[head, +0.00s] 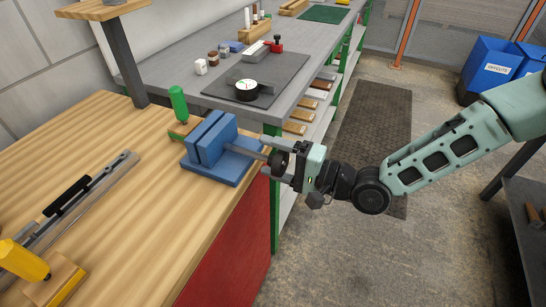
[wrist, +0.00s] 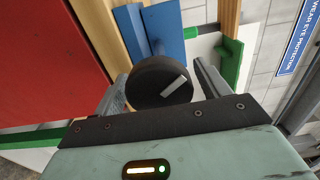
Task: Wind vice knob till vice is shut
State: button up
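The blue vice (head: 212,170) sits at the right edge of the wooden bench. Its two upright jaws stand close, with a narrow gap between them, also seen in the wrist view (wrist: 170,20). A screw rod runs from the right jaw to the round black knob (head: 281,160). In the wrist view the knob (wrist: 150,84) shows its face, with a pale stripe slanting up to the right. My gripper (head: 270,157) has a finger on each side of the knob. A gap shows beside the right finger (wrist: 209,78); contact at the left one is unclear.
A green-handled tool (head: 178,103) stands behind the vice. A grey worktop (head: 200,82) extends behind. Floor right of the bench is open under my arm.

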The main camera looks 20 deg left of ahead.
dwell(0.4)
jog(key=s+d+b, duration=0.1)
jog(key=d+b, duration=0.1)
jog(key=d, duration=1.5)
jog(key=shift+s+d, duration=0.15)
jog(key=shift+s, duration=0.05)
